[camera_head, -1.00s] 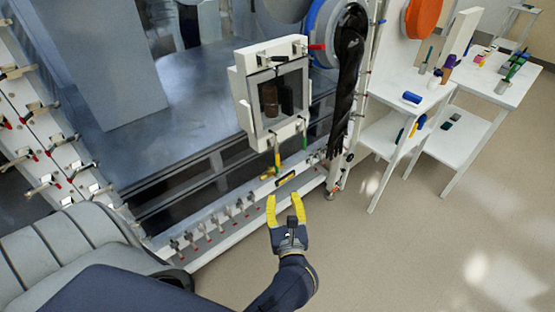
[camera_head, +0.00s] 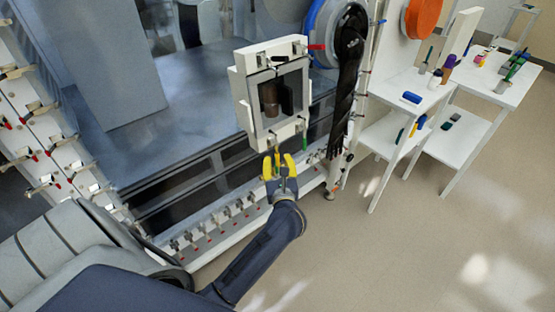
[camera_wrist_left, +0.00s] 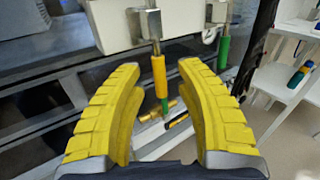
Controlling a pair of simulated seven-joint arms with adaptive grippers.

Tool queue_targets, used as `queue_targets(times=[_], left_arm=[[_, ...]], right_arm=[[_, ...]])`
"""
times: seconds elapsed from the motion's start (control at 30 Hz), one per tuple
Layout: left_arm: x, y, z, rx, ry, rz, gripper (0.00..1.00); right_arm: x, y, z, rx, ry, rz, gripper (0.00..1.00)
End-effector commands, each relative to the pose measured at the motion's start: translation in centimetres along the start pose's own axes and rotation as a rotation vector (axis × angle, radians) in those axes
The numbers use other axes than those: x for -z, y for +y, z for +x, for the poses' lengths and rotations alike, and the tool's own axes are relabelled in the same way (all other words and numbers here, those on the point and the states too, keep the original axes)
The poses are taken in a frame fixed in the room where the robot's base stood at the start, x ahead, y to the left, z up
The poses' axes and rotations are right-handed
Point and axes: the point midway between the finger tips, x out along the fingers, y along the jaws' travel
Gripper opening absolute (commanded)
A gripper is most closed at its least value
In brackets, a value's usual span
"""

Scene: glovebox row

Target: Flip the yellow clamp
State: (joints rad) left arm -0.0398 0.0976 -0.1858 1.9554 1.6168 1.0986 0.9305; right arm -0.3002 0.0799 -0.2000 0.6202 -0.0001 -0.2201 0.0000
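The yellow clamp (camera_wrist_left: 159,76) hangs with its handle pointing down from the lower edge of the white framed box (camera_head: 243,99). Its handle also shows in the head view (camera_head: 277,154), just above my left gripper. My left gripper (camera_head: 279,160) has yellow fingers and is open and empty. In the left wrist view its fingers (camera_wrist_left: 160,75) stand on both sides of the yellow handle, with visible gaps and no clear contact. My right gripper is not in view.
A green-handled clamp (camera_wrist_left: 223,53) hangs right of the yellow one, close to my right-hand finger. A black glove (camera_head: 347,90) hangs at right. Below runs a white rail with a row of small clamps (camera_head: 221,220). White tables (camera_head: 405,115) stand at right; the floor between is clear.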

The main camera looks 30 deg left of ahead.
Motion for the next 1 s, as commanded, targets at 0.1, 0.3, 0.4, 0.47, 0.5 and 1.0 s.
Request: queue_targets(times=[0.1,0.3,0.4,0.47,0.5,1.0], left_arm=[[-0.1,0.0,0.8,0.000,-0.001,0.000,0.35],[0.0,0.0,1.4,0.000,0.000,-0.001,0.35],[0.0,0.0,1.5,0.000,0.000,-0.001,0.35],[0.0,0.0,1.5,0.000,0.000,-0.001,0.35],[0.0,0.0,1.5,0.000,0.000,-0.001,0.35],[0.0,0.0,1.4,0.000,0.000,-0.001,0.00]], right_arm=[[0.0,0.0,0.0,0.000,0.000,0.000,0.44],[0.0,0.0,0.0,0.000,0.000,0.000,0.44],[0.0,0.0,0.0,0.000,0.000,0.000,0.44],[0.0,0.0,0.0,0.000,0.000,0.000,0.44],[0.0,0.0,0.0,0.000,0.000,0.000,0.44],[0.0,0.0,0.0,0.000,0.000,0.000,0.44]])
